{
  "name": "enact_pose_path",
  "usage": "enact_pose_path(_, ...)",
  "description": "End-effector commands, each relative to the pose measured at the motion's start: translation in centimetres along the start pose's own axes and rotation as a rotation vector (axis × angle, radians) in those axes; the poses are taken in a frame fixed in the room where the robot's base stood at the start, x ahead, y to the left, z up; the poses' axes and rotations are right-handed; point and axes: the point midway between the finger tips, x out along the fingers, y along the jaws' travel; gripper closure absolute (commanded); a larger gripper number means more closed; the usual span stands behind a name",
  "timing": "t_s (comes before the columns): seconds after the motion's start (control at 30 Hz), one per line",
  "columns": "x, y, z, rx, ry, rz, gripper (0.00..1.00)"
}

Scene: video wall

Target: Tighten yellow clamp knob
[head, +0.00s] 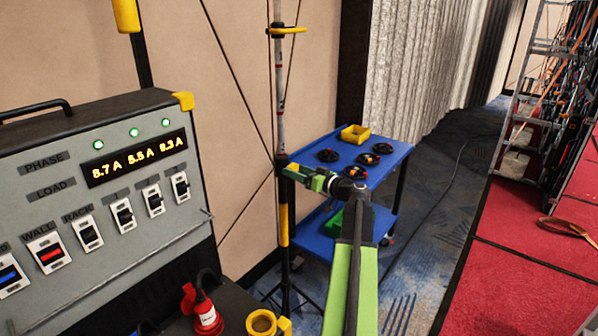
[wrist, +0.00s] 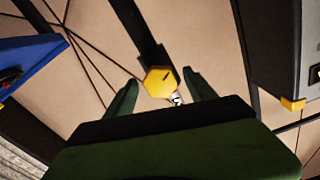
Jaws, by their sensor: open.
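The yellow clamp knob (wrist: 159,82) is six-sided with a dark line mark on its face. In the wrist view it lies between my two dark green fingertips, with gaps on both sides. My gripper (wrist: 161,77) is open around it. In the head view my gripper (head: 291,169) is beside the dark joint on the upright stand pole (head: 279,105). The knob is hard to tell apart from the fingers there.
A blue cart (head: 379,164) with several black round items and a yellow bin (head: 354,134) stands behind my arm. A grey power panel (head: 98,205) is at left. A red riser (head: 535,235) and rack frame (head: 531,120) are at right.

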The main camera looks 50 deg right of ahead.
Motion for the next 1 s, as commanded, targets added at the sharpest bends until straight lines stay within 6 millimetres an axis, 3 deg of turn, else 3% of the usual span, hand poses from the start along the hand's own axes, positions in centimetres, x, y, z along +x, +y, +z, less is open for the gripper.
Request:
enact_pose_path(0.07,0.0,0.0,0.0,0.000,0.000,0.000,0.37)
enact_pose_path(0.53,0.0,0.0,0.0,0.000,0.000,-0.001,0.98)
enact_pose_path(0.57,-0.1,1.3,-0.3,0.000,0.000,0.001,0.98)
enact_pose_path(1.0,-0.4,0.3,0.0,0.130,0.001,0.007,0.98)
